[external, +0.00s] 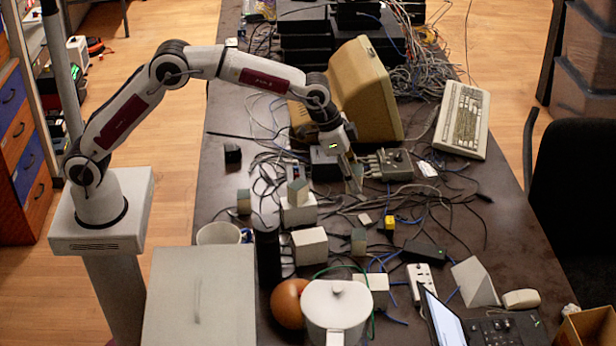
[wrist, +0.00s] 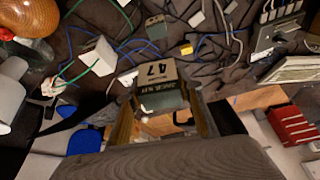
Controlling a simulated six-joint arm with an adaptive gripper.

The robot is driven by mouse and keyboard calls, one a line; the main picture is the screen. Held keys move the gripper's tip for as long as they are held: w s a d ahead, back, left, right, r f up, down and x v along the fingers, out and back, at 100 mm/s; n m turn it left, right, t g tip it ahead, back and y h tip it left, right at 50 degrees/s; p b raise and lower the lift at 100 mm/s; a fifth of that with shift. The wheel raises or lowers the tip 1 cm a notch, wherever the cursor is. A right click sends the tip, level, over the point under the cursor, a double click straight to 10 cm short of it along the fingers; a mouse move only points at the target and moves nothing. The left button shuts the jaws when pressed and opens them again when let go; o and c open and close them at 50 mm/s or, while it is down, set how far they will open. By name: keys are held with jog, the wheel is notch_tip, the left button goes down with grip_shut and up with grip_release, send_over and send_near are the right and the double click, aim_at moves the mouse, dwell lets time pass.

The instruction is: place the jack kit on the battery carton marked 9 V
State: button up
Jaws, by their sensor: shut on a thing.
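My gripper (external: 354,182) is over the cable-strewn middle of the table in the external view. In the wrist view my gripper (wrist: 163,122) is shut on a small box with a tan top and dark green-grey sides, taken as the jack kit (wrist: 155,72). The 9 V mark is not readable anywhere, so I cannot tell which carton is the battery carton. Similar small cartons stand at the left (external: 244,202) and centre (external: 358,242).
A small block (external: 298,192) stands on a white box (external: 299,211). Another white box (external: 310,247), a yellow cube (external: 389,223), a power strip (external: 421,284) and a white pot (external: 337,308) crowd the front. A beige monitor (external: 365,90) and keyboard (external: 462,119) stand behind. Loose cables cover the middle.

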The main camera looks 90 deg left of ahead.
jog(key=s+d+f+n, duration=0.2)
jog(key=s+f, duration=0.2)
jog(key=s, duration=0.7)
jog(key=shift+s+y, duration=0.4)
jog(key=shift+w, duration=0.1)
send_over(315, 236)
jog(key=s, duration=0.2)
jog(key=shift+w+f, duration=0.15)
jog(key=shift+f, duration=1.4)
jog(key=shift+w+f, duration=0.1)
jog(key=shift+f, duration=1.45)
jog(key=shift+f, duration=1.9)
jog(key=shift+f, duration=0.1)
